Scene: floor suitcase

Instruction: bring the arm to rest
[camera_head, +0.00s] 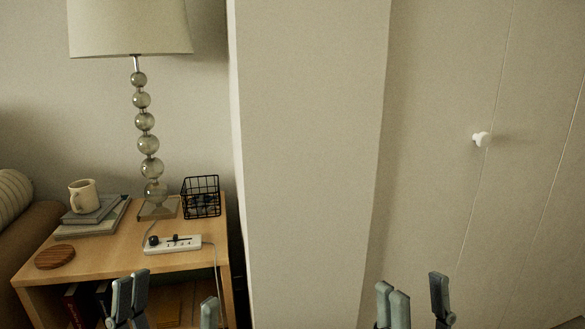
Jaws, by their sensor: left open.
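My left gripper (172,302) is at the bottom edge of the head view, in front of the wooden side table. Its grey fingers stand apart with nothing between them. My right gripper (419,303) is at the bottom edge too, right of centre, in front of the pale wardrobe panels. Its fingers are also apart and empty. Both grippers point upward in the picture, and the arms behind them are cut off by the bottom edge. No suitcase shows in this view.
The side table (105,262) bears a lamp (149,145), a mug (84,196) on books, a wire basket (201,197), a power strip (173,244) and a round wooden coaster (55,258). A wardrobe (440,190) with a white knob (481,139) fills the right side.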

